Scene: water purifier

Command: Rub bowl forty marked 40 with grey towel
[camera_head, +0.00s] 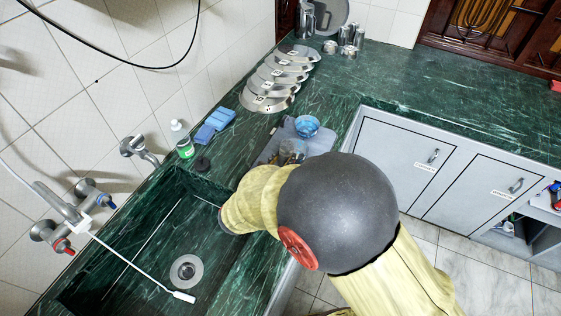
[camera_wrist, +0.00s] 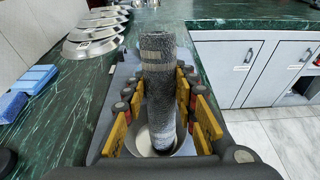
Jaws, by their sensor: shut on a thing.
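A grey rolled towel (camera_wrist: 158,65) stands upright between the yellow-padded fingers of my gripper (camera_wrist: 161,108) in the wrist view. My gripper is shut on it. The towel's lower end is inside a pale bowl (camera_wrist: 186,148), but I cannot tell whether it touches the bottom. No 40 marking is readable on this bowl. A blue bowl (camera_head: 307,126) and a clear-looking vessel (camera_head: 292,150) show beyond my arm, on a grey tray or mat (camera_head: 268,152).
A row of overlapping metal plates (camera_head: 268,88) lies along the wall. Blue sponges (camera_head: 214,124) and a green container (camera_head: 185,148) stand beside the sink (camera_head: 150,235). Metal pots (camera_head: 345,38) are at the far corner. The right-hand counter (camera_head: 445,95) is mostly clear.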

